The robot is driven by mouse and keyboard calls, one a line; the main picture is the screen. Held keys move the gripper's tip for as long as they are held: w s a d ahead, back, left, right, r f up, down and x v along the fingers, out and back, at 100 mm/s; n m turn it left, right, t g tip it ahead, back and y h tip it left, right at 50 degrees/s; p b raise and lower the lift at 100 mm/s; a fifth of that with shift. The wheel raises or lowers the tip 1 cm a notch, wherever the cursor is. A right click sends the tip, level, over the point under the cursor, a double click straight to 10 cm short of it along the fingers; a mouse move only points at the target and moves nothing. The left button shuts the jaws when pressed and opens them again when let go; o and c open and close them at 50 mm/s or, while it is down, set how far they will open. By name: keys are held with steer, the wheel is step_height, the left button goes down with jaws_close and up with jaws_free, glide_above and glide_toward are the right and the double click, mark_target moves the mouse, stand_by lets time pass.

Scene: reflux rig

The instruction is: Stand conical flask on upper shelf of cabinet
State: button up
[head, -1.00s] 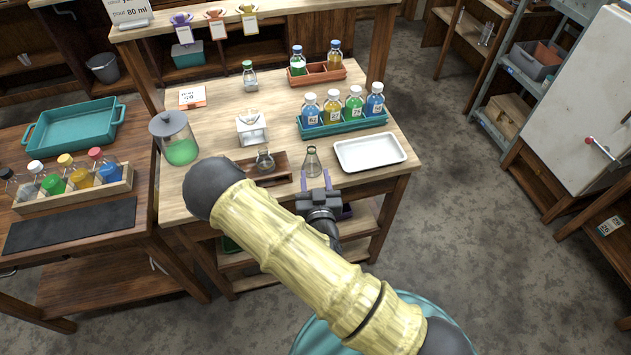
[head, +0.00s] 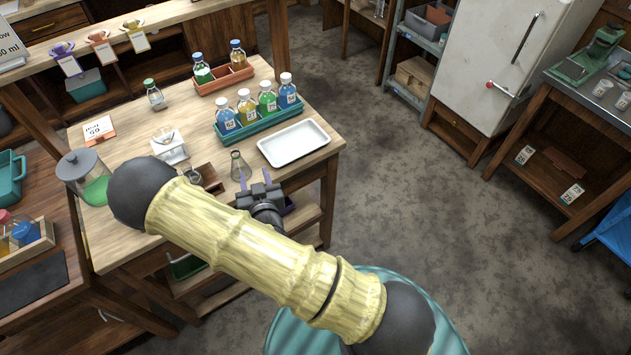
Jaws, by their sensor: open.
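A clear conical flask (head: 239,167) stands upright near the front edge of the wooden table (head: 105,238), left of a white tray. My gripper (head: 256,180) is at the table's front edge, open and empty, with its purple fingers pointing at the table. The flask is just beyond the left fingertip; I cannot tell if they touch. A white cabinet (head: 482,60) with a red-tipped handle stands at the back right. Its front looks shut, and no shelf inside it shows.
The white tray (head: 293,143) and a teal rack (head: 262,122) of several bottles are beside the flask. The grey floor (head: 420,220) before the cabinet is clear.

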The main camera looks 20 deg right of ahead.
steer(key=d+r+m+g+h, duration=0.1)
steer(key=d+m+g+h, duration=0.15)
steer(key=d+g, duration=0.4)
steer(key=s+d+r+n+g+y, duration=0.1)
steer(key=s+d+r+g, duration=0.2)
steer(key=s+r, duration=0.3)
steer(key=s+d+r+n+g+y, duration=0.1)
steer(key=s+d+r+g, duration=0.3)
steer(key=s, duration=0.6)
step_height(320, 180, up, 3)
steer(key=shift+s+f+n, duration=0.2)
steer(key=shift+s+n, duration=0.1)
steer(key=shift+n, duration=0.15)
steer(key=shift+o, duration=0.5)
steer(key=shift+y, duration=0.25)
